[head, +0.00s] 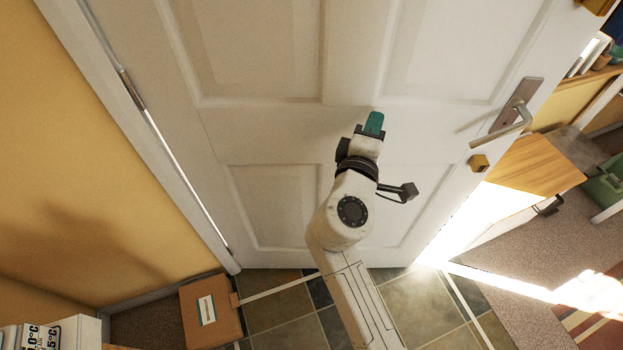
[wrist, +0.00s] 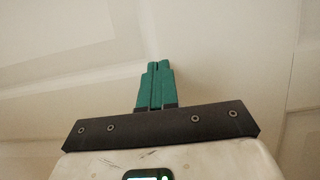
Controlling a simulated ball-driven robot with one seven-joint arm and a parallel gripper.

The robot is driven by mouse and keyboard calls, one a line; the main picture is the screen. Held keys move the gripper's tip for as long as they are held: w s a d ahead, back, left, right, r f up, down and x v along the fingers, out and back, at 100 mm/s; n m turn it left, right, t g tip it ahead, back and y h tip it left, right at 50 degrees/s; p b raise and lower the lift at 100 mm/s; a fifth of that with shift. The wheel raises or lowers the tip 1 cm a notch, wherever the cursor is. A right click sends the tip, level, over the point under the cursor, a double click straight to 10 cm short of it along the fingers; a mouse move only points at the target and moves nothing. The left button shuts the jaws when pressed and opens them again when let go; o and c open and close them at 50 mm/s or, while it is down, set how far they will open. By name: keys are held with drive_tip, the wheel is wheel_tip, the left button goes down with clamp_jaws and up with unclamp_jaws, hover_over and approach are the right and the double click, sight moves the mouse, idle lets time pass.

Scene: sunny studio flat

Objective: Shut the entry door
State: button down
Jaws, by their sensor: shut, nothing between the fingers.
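The entry door (head: 355,130) is a white panelled door that fills most of the head view. Its hinge side (head: 135,90) is at the left, and a metal lever handle (head: 513,122) is near its right edge. The door stands ajar, with bright light and the room showing past its right edge. My gripper (head: 374,124) is shut and empty, with teal fingers at the middle of the door. In the wrist view the shut fingers (wrist: 154,84) point at the white door face (wrist: 240,50). I cannot tell whether they touch it.
A cardboard box (head: 211,311) lies on the floor by the wall at lower left. A yellow wall (head: 50,160) runs along the left. A wooden cabinet (head: 535,170) and a green bin (head: 605,190) stand past the door at right. Tiled floor (head: 420,300) is clear below.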

sight(373, 107)
drive_tip(key=shift+w+d+b, duration=0.1)
drive_tip(key=shift+w+b, duration=0.55)
drive_tip(key=shift+w, duration=1.6)
drive_tip(key=shift+b, duration=0.3)
drive_tip(key=shift+w+b, duration=1.1)
drive_tip(key=shift+w, duration=1.15)
drive_tip(key=shift+w+a+b, duration=0.15)
drive_tip(key=shift+w+b, duration=0.65)
drive_tip(key=shift+w, duration=0.35)
drive_tip(key=shift+w+a+b, duration=0.15)
drive_tip(key=shift+w+b, duration=0.6)
drive_tip(key=shift+w, duration=0.35)
